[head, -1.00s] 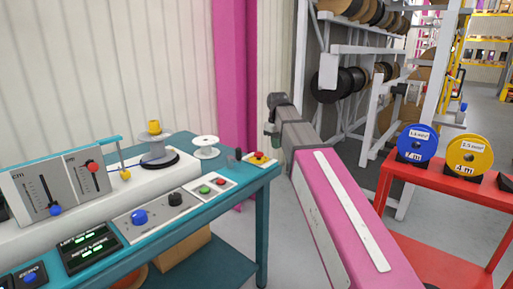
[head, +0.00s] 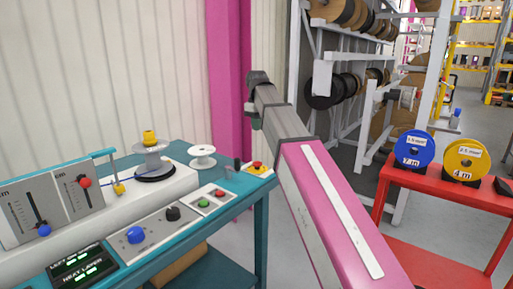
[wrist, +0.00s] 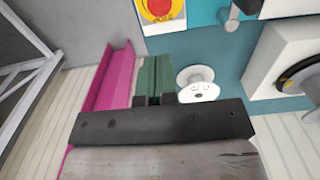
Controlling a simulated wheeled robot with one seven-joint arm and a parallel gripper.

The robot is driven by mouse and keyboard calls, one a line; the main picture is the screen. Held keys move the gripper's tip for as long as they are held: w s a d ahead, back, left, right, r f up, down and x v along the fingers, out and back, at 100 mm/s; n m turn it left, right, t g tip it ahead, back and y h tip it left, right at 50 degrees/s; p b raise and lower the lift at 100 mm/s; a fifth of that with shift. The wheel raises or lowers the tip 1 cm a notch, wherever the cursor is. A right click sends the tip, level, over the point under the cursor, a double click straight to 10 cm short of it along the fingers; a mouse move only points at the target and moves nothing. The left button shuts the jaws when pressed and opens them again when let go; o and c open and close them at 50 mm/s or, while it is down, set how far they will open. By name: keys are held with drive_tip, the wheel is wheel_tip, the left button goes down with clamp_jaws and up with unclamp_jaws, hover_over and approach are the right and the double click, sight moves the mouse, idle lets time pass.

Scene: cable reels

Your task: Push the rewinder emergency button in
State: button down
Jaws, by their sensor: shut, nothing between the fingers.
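The rewinder emergency button (head: 257,166) is a red knob on a yellow plate, on a white box at the right end of the teal bench (head: 262,186). It also shows large at the top edge of the wrist view (wrist: 158,8), partly cut off. My gripper (head: 254,124) is above the button in the head view, apart from it. In the wrist view, its green fingers (wrist: 153,60) are together with nothing between them, and the button lies beyond the fingertips. Whether the button is in or out, I cannot tell.
A box with a green and a red button (head: 212,197) sits nearer. A magenta post (head: 228,75) stands behind. A red table (head: 440,195) with labelled reels is at the right.

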sight(257, 162)
wheel_tip(257, 162, down, 14)
drive_tip(key=shift+r, duration=0.15)
idle(0.4)
drive_tip(key=shift+f, duration=0.7)
drive_tip(key=shift+s+f, duration=0.25)
drive_tip(key=shift+f, duration=0.25)
drive_tip(key=shift+r, duration=0.1)
wheel_tip(257, 162, up, 15)
drive_tip(key=shift+w, duration=0.2)
